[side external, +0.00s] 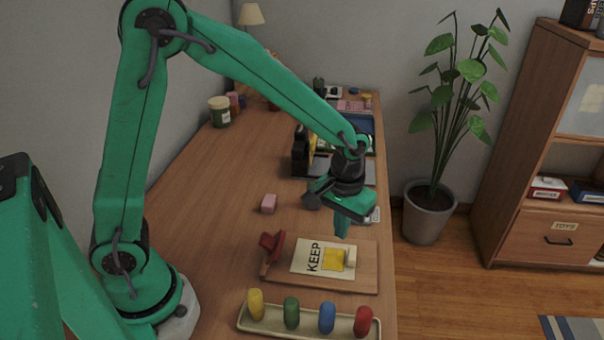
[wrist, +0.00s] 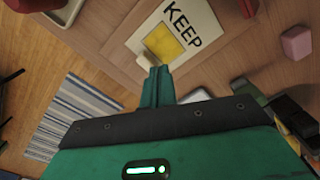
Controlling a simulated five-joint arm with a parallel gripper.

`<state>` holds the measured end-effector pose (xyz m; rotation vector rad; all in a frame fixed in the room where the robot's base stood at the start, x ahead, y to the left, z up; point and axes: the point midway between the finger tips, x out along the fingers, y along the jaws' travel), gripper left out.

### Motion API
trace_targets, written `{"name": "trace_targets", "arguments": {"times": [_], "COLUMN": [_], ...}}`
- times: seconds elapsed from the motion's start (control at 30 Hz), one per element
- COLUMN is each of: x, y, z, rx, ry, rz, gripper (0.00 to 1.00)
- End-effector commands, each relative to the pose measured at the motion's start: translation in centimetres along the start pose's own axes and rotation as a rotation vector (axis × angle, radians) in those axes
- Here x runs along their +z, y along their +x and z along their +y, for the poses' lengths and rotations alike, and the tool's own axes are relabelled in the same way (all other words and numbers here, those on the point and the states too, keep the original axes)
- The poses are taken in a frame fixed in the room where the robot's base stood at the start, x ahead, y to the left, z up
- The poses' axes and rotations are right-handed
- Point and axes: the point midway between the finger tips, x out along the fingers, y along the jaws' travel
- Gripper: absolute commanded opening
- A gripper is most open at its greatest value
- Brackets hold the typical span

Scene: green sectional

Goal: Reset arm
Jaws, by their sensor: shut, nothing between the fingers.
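My green arm reaches over the wooden table (side external: 185,195) from the left in the side view. My gripper (side external: 342,232) points down above the far edge of a wooden board (side external: 350,282) with a card marked KEEP (side external: 309,258). In the wrist view my gripper's fingers (wrist: 155,75) are together and hold nothing. They appear near the card's pale block (wrist: 147,59), and I cannot tell whether they touch anything. A yellow square (side external: 333,260) lies on the card.
A red stamp-like object (side external: 271,245) stands at the board's left edge. A tray (side external: 280,322) with several colored pegs is in front. A pink cube (side external: 268,203) sits behind the board. Dark equipment (side external: 301,152) stands farther back. The table's left middle is clear.

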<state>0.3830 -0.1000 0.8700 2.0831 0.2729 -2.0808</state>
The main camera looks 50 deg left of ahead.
Motion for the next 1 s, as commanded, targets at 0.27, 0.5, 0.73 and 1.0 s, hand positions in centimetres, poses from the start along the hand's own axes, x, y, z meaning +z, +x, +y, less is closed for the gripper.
{"name": "trace_targets", "arguments": {"times": [0.27,0.5,0.73,1.0], "x": [0.3,1.6,3.4,6.1], "y": [-2.1,-6.0,-9.6,-12.7], "z": [-1.1,-3.4,-5.8,-8.7], "rx": [0.018,0.047,0.070,0.083], "ry": [0.015,0.054,0.097,0.146], "rz": [0.033,0.102,0.181,0.275], "gripper": [0.00,0.00,0.00,0.00]}}
